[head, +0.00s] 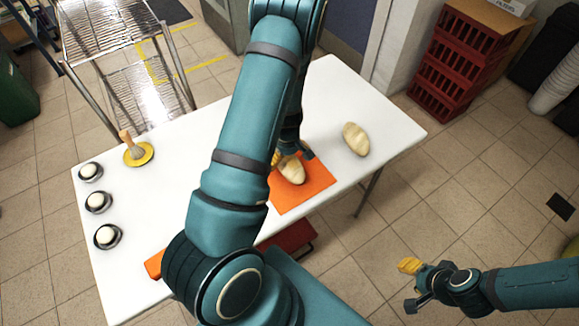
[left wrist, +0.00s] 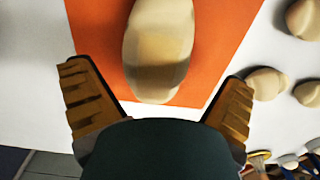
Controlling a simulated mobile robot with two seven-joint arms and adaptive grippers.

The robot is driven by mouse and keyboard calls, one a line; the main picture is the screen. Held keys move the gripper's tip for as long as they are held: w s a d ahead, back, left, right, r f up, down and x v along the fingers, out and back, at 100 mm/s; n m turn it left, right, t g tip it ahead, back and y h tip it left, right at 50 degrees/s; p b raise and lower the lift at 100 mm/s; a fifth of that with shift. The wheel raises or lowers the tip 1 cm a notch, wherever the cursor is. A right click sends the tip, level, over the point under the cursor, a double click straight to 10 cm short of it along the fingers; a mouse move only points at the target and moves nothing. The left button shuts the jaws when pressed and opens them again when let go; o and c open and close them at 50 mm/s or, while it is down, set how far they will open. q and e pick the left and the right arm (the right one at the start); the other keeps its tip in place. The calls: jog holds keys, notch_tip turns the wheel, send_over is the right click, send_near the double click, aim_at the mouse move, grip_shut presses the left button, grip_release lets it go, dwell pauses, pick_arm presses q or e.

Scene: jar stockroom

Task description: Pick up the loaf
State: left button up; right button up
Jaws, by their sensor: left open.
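A pale, oblong loaf (head: 291,170) lies on an orange mat (head: 290,200) on the white table. In the left wrist view the loaf (left wrist: 158,45) lies along the middle, its near end between my fingers. My left gripper (left wrist: 156,76) is open, one yellow-padded finger on each side, with nothing held. In the head view my left gripper (head: 283,155) is at the loaf's far end, partly hidden by my arm. A second loaf (head: 355,139) lies on bare table to the right. My right gripper (head: 411,286) looks open and empty, right of the table.
Several more pale rounded pieces, one of them (left wrist: 267,83), lie beside the mat in the left wrist view. Red crates (head: 455,70) stand at the upper right.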

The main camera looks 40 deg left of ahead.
pick_arm(q)
jog(key=shift+w+d+f+b, duration=0.1)
jog(key=shift+f+b, duration=0.15)
jog(key=shift+f, duration=1.2)
jog(key=shift+w+d+f+b, duration=0.1)
jog(key=shift+f+b, duration=0.15)
jog(key=shift+f, duration=1.15)
jog(key=c, duration=1.2)
